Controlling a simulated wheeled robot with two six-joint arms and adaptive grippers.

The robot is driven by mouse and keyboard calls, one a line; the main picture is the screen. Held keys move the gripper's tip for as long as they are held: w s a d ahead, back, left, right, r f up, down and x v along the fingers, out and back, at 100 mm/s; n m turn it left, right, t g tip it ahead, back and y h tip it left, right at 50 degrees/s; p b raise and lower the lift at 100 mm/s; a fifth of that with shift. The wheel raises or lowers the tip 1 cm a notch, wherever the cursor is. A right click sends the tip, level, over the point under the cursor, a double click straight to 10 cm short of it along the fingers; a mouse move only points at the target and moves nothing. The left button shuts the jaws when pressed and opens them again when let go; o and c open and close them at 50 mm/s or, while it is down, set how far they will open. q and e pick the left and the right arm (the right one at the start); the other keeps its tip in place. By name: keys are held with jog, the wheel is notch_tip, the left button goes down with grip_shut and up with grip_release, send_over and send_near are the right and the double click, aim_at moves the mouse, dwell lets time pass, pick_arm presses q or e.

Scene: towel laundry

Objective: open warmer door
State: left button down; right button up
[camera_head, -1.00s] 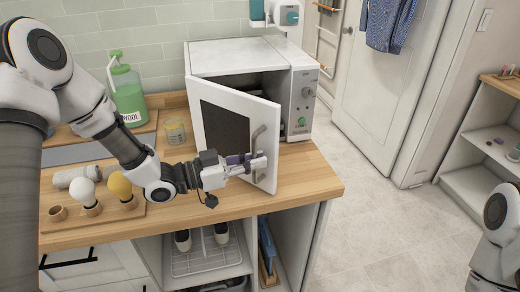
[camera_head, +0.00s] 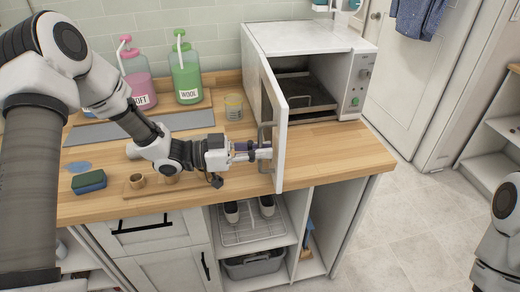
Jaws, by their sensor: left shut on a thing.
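The white warmer (camera_head: 305,42) stands on the wooden counter at the back. Its door (camera_head: 280,130) is swung wide open toward the front, seen almost edge-on. Inside, a dark tray with a metal handle (camera_head: 292,99) shows in the cavity. My left gripper (camera_head: 264,151) is shut on the grey door handle (camera_head: 265,135) on the door's outer side; the fingers partly cover the handle. My right arm shows only in part at the lower right edge, and its gripper is out of view.
Pink and green bottles (camera_head: 186,74) and a glass jar (camera_head: 233,107) stand left of the warmer. A green-blue sponge (camera_head: 89,182) and a wooden board with small cups lie at the front left. Counter right of the door is clear.

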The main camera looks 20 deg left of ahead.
pick_arm(q)
jog(key=shift+s+a+f, duration=0.2)
dwell(0.3)
jog(key=c, duration=1.5)
grip_release()
jog(key=shift+w, duration=0.1)
jog(key=shift+r, duration=0.1)
jog(key=v, duration=0.7)
jog(key=shift+a, duration=0.2)
jog(key=shift+s, duration=0.2)
